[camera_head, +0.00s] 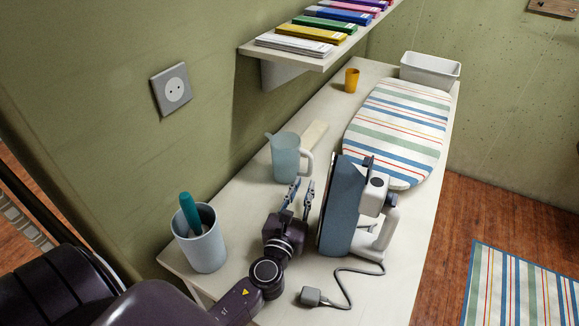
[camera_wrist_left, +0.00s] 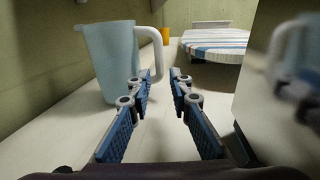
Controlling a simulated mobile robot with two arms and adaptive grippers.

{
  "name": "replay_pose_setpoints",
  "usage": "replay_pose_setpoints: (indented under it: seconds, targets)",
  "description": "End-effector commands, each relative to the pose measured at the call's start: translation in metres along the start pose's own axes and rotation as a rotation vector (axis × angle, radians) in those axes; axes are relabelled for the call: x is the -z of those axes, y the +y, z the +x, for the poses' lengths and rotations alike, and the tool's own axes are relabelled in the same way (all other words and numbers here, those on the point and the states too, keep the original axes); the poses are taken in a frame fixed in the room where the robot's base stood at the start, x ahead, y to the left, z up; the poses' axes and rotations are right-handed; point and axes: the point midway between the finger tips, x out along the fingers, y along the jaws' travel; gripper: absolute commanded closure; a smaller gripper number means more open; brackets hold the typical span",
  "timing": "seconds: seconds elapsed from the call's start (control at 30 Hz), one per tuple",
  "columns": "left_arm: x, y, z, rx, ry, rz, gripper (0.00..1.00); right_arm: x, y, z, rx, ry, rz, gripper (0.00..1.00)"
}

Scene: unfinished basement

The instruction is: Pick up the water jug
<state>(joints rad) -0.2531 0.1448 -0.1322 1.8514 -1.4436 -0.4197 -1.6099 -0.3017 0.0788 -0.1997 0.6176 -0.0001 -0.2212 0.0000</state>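The water jug (camera_head: 284,158) is pale blue and translucent, with a spout at the left and a white handle at the right. It stands upright on the white table (camera_head: 243,200). In the left wrist view the jug (camera_wrist_left: 110,62) is at the upper left, its handle just beyond the fingertips. My left gripper (camera_head: 299,183) is open and empty, in front of the jug and low over the table; its two blue-padded fingers (camera_wrist_left: 160,75) also show in the wrist view. I cannot tell whether a finger touches the jug. My right gripper is not in view.
A blue and white iron (camera_head: 342,205) stands close at the gripper's right, with its cord in front. A cup (camera_head: 202,243) with a teal-handled item is at the left. A striped ironing board (camera_head: 398,125), yellow cup (camera_head: 352,80) and white bin (camera_head: 430,71) are farther back.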

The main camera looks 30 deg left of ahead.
Motion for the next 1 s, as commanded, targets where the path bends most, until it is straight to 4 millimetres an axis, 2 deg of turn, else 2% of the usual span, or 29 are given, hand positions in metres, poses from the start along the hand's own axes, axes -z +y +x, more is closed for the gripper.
replay_pose_setpoints:
  seconds: [0.37, 0.63, 0.97, 1.0]
  targets:
    - [-0.004, 0.000, 0.035, 0.000, -0.002, -0.001, 0.81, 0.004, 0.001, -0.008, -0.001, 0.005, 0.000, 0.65]
    - [-0.006, 0.002, 0.072, -0.001, -0.002, -0.001, 0.81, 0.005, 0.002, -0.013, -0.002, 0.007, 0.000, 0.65]
    - [-0.005, 0.002, 0.078, 0.000, 0.000, -0.001, 0.81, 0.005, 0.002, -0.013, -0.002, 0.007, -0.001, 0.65]
    - [-0.005, 0.002, 0.078, 0.000, -0.001, -0.001, 0.86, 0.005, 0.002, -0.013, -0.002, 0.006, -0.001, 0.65]
